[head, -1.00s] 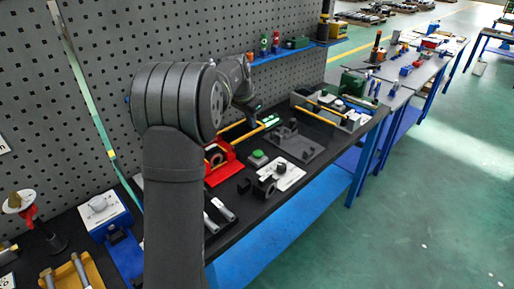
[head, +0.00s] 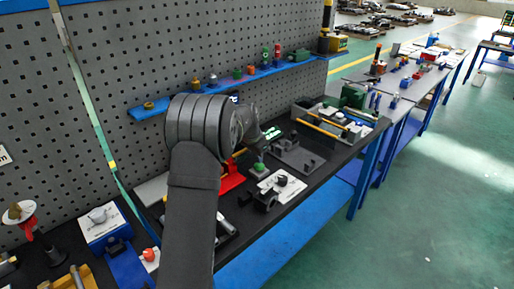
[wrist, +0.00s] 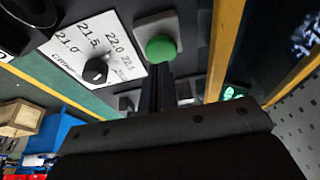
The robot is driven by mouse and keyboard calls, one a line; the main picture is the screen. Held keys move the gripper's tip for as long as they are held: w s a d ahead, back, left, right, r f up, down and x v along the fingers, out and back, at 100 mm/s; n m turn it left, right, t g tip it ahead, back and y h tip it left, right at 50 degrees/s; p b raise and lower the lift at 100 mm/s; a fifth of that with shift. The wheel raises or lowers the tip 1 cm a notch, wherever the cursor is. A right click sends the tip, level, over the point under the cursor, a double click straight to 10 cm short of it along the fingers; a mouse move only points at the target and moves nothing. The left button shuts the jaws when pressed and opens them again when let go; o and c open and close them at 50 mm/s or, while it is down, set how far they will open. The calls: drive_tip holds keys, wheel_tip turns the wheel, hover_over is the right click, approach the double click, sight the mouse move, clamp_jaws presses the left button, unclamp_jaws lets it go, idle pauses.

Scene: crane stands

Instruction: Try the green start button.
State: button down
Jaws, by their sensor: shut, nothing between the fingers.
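The green start button (head: 259,167) is a round cap on a small grey base on the black bench. In the wrist view the green button (wrist: 160,48) shows just beyond the fingertips. My gripper (wrist: 159,72) is shut and empty, its thin dark fingers pointing at the button. The fingertips overlap the button's near edge in that view; I cannot tell whether they touch it.
A white plate with a black knob and printed numbers (wrist: 72,50) lies beside the button. A red stand (head: 231,180) is to its left, a grey fixture (head: 298,157) behind right. A grey tray with yellow bars (head: 318,125) stands farther back.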

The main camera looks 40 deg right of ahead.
sight(258, 167)
drive_tip(key=shift+f, duration=0.8)
drive_tip(key=shift+f, duration=0.1)
drive_tip(key=shift+a+f, duration=0.1)
drive_tip(key=shift+f, duration=1)
wheel_tip(258, 167, up, 5)
drive_tip(key=shift+f, duration=0.1)
drive_tip(key=v, duration=1)
drive_tip(key=shift+r, duration=0.3)
drive_tip(key=c, duration=2.1)
unclamp_jaws()
